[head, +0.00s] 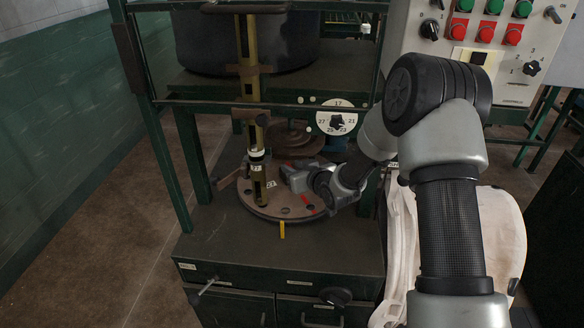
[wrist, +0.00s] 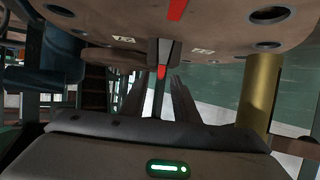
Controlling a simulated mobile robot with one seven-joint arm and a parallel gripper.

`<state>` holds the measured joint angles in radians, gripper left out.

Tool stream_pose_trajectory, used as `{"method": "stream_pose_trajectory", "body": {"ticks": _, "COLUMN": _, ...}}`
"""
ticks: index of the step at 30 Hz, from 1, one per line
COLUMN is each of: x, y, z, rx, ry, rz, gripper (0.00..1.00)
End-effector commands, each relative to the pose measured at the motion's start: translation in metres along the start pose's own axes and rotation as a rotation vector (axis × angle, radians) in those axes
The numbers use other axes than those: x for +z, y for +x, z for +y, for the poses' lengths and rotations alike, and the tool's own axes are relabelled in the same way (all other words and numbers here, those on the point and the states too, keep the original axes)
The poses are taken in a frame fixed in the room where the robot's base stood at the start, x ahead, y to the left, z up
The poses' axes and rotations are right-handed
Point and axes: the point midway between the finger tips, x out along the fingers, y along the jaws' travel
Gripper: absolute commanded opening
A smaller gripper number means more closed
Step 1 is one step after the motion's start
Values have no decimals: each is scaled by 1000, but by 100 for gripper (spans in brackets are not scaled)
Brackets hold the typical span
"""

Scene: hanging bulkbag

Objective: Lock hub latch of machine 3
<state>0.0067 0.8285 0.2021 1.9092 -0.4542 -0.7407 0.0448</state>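The hub is a round brown plate (head: 262,207) with holes, red marks and small labels, on the green machine. Its underside or face (wrist: 215,20) fills the top of the wrist view. A dark narrow lever with a red tip (wrist: 161,72), which looks like the latch, stands out from the plate in the wrist view. My gripper (head: 295,177) is low over the plate, right of the brass post (head: 258,185). In the wrist view its two fingers (wrist: 158,98) are apart, one on each side of the lever's line. I cannot tell whether they touch it. The head view hides the latch behind my gripper.
The brass post also shows at the right in the wrist view (wrist: 259,88). A control panel (head: 490,45) with red and green buttons is at upper right.

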Motion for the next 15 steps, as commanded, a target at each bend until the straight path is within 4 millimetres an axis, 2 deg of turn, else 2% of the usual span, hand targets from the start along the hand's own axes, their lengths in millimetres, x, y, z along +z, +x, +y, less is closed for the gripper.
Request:
{"method": "stream_pose_trajectory", "body": {"ticks": 6, "x": 0, "y": 15, "z": 0, "rx": 0, "ry": -1, "rz": 1, "gripper": 27}}
{"method": "stream_pose_trajectory", "body": {"ticks": 14, "x": 0, "y": 15, "z": 0, "rx": 0, "ry": 0, "rz": 0, "gripper": 27}}
{"method": "stream_pose_trajectory", "body": {"ticks": 15, "x": 0, "y": 15, "z": 0, "rx": 0, "ry": 0, "rz": 0, "gripper": 21}}
